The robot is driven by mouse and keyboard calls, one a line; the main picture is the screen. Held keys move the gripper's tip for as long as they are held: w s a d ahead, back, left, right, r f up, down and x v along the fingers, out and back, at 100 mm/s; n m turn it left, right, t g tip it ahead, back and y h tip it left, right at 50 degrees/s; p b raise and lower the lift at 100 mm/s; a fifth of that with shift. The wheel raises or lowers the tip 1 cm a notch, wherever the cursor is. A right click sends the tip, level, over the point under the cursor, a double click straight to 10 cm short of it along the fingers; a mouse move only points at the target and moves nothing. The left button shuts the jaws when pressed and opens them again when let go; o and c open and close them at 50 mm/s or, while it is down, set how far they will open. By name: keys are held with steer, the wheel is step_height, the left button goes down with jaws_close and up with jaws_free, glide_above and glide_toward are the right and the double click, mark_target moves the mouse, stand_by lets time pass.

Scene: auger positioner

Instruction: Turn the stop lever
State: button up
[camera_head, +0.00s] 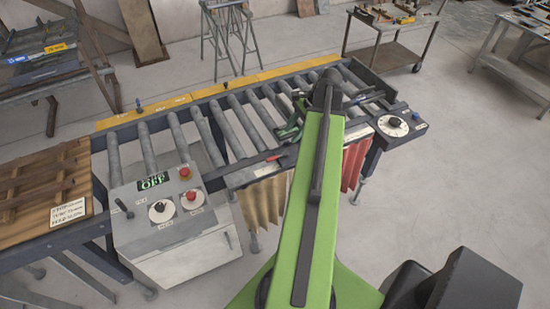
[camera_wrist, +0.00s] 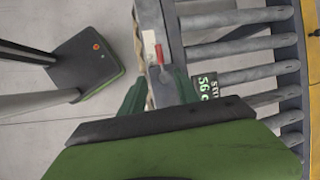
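A lever with a red handle (camera_wrist: 159,53), which I take for the stop lever, sits on the grey conveyor side rail in the wrist view. Its grey pivot end points toward me. My gripper (camera_wrist: 160,78) is open, with its green fingers apart on either side of the lever's near end. I cannot tell whether either finger touches it. In the head view, my gripper (camera_head: 291,128) is over the near rail of the conveyor, partly hidden by my green arm. A small red part (camera_head: 272,158) shows beside it. A small display with green digits (camera_wrist: 207,86) is right of the fingers.
The roller conveyor (camera_head: 215,135) runs across the view with a yellow far rail (camera_head: 260,76). A control box (camera_head: 165,205) with an OFF display, knobs and red buttons stands at left. A dial plate (camera_head: 393,122) is at right. Open floor (camera_head: 450,170) lies right.

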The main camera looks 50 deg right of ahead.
mark_target(275, 157)
steer(key=b+x, duration=1.1)
steer(key=x, duration=0.3)
steer(key=shift+r, duration=0.1)
jaws_close()
stand_by(0.8)
